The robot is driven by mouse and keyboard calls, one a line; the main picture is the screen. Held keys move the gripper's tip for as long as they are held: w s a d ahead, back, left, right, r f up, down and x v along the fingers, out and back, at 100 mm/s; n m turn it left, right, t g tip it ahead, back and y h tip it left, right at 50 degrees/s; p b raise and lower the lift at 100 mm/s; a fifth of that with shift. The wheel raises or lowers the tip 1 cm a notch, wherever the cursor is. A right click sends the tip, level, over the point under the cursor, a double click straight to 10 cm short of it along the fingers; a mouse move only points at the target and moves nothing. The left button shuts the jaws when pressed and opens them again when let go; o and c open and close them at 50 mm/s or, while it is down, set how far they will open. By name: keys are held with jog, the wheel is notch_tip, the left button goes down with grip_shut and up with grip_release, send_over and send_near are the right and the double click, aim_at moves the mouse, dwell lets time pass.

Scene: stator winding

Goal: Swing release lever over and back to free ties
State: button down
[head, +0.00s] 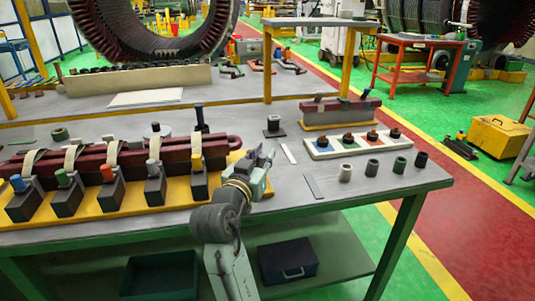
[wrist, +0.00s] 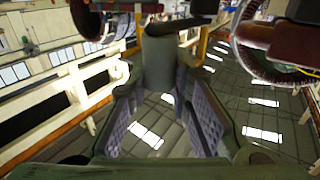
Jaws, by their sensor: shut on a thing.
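A long dark red coil bar (head: 135,155) lies on a yellow base (head: 140,203) at the left of the table. Cream ties (head: 110,147) loop over it. Black clamp blocks (head: 155,191) with coloured caps stand along its front. My gripper (head: 262,163) is at the right end of the base, tilted upward. In the wrist view its fingers are around a grey-green cylindrical grip (wrist: 159,65), with a dark bar (wrist: 180,25) across its top. I cannot tell for sure that this is the release lever. The gripper hides most of it in the head view.
A white tray (head: 320,152) with several dark round pieces lies to the right. Several loose cylinders (head: 372,168) stand in front of it. A shorter red bar (head: 340,108) on a yellow base is behind. Flat strips (head: 313,186) lie on the otherwise bare grey table near my gripper.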

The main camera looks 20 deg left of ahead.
jog(key=shift+s+a+m+h+b, duration=0.25)
jog(key=shift+m+h, duration=0.3)
jog(key=shift+h, duration=0.35)
jog(key=shift+s+a+m+h+b, duration=0.15)
jog(key=shift+a+m+h, duration=0.1)
jog(key=shift+m+h, duration=0.5)
jog(key=shift+h, duration=0.45)
jog(key=c, duration=1.5)
grip_release()
jog(key=shift+c, duration=0.2)
jog(key=v, duration=1.2)
jog(key=shift+r, duration=0.2)
